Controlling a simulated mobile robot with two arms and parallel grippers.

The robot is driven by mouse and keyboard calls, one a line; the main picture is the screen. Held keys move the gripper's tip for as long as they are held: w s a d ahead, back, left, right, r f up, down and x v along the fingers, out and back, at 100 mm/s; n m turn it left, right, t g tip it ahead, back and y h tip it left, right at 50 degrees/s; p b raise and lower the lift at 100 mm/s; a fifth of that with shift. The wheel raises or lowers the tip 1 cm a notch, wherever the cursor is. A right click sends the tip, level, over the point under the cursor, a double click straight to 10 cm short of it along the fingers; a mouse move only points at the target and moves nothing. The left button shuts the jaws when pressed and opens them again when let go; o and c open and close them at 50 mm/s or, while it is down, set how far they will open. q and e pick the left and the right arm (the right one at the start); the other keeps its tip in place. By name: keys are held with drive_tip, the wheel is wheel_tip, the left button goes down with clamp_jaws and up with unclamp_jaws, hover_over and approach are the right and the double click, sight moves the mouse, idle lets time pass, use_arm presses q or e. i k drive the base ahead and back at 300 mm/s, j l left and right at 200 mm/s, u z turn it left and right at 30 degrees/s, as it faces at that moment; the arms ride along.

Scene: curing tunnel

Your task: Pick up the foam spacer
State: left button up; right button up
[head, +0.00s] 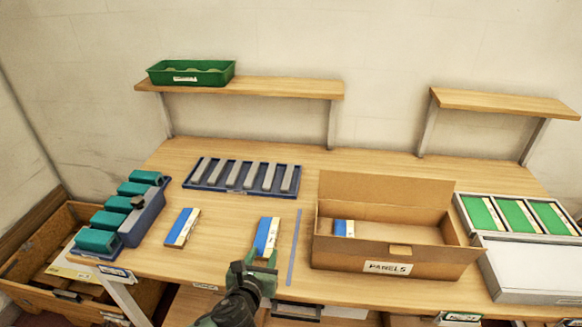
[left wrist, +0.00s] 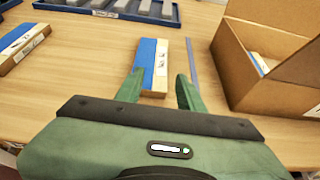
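Nothing in view is labelled as a foam spacer. Several grey bars (head: 233,174) stand in a blue tray at the back of the table and could be spacers; I cannot tell. A blue and cream block (head: 267,237) lies on the table in front of my left gripper (head: 256,262). In the left wrist view, my left gripper (left wrist: 160,76) is open, its green fingers on either side of the block's near end (left wrist: 153,66). I see no grip on it; whether a finger touches it is unclear. My right gripper is out of view.
A similar block (head: 182,228) lies to the left. A cardboard box labelled PANELS (head: 380,262), with one block inside, stands right of a thin grey-blue strip (head: 294,247). A green tray (head: 191,73) is on the shelf.

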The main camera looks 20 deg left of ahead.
sight(285, 188)
drive_tip(key=i+j, duration=0.15)
drive_tip(key=i, duration=0.3)
drive_tip(key=i+j, duration=0.2)
drive_tip(key=i, duration=0.25)
